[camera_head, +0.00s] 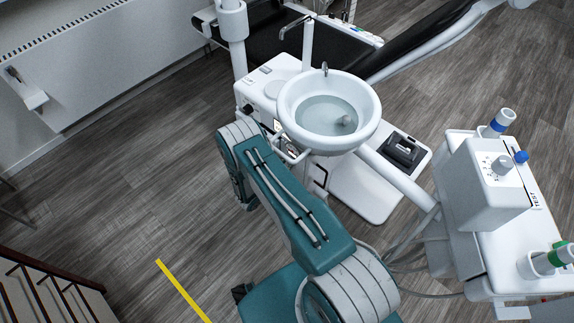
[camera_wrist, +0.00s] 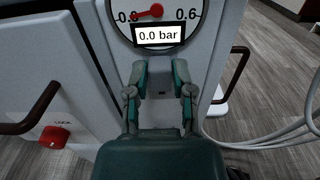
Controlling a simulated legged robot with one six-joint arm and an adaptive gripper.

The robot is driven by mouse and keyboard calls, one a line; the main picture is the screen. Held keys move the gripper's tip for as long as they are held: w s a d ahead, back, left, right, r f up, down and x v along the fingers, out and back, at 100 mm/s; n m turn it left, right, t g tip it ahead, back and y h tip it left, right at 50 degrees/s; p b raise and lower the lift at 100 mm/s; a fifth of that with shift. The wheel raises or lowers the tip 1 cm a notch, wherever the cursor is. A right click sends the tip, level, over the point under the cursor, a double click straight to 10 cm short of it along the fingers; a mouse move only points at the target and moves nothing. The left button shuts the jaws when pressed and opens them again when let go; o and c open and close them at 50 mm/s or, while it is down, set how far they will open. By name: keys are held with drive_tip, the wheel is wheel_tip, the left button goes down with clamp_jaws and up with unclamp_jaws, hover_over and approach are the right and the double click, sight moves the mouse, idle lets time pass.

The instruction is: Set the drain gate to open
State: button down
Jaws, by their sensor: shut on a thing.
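My gripper (camera_wrist: 160,78) shows in the wrist view, pointed at the pale front of the dental unit. Its two teal fingers are shut on a pale part between them; its shape is hard to make out, and I cannot tell whether it is the drain gate. Just above the fingers is a round gauge (camera_wrist: 125,29) with a red needle and a "0.0 bar" readout (camera_wrist: 160,35). In the head view my arm reaches to the unit's side below the basin (camera_head: 286,121), and the gripper is mostly hidden there. No drain gate is clearly identifiable.
A red knob (camera_wrist: 54,137) marked LOCK and a dark handle (camera_wrist: 35,108) sit at left in the wrist view. Another dark handle (camera_wrist: 236,72) and pale hoses (camera_wrist: 275,137) are at right. A white instrument console (camera_head: 487,190) stands right in the head view.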

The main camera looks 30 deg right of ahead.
drive_tip(key=shift+w+r, duration=0.2)
drive_tip(key=shift+r, duration=0.05)
drive_tip(key=shift+c, duration=2.4)
unclamp_jaws()
drive_tip(key=shift+s+f, duration=0.1)
drive_tip(key=v, duration=1.2)
